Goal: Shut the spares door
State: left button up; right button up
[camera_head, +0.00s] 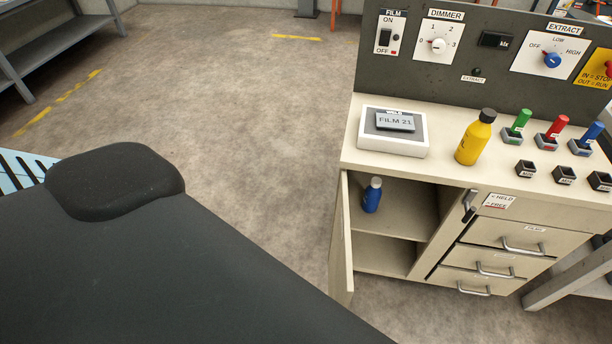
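A cream cabinet (430,235) stands at the right. Its left compartment is open, and a cream door (342,245) stands swung out at the compartment's left side, seen nearly edge-on. No name on the door can be read from here. Inside, a small blue bottle (372,196) stands on the upper shelf; the lower space looks empty. A metal latch handle (468,204) sits right of the opening, beside a label reading HELD and FREE. Neither gripper is in view. A large dark part, seemingly my own arm, fills the lower left.
The cabinet top holds a white box (393,145) marked FILM 21, a yellow bottle (475,138) and green, red and blue levers. A panel (475,75) with switches and dials rises behind. Drawers (505,240) are right of the compartment. Floor left of the door is clear.

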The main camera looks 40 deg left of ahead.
aim_at(340, 277)
jog(key=k+j+u, duration=0.15)
jog(key=j, duration=0.15)
jog(key=k+j+u, duration=0.15)
jog(key=j, duration=0.2)
jog(key=k+j+z, duration=0.1)
jog(key=j, duration=0.25)
jog(key=k+j, duration=0.15)
jog(key=j, duration=0.2)
jog(key=j+z, duration=0.05)
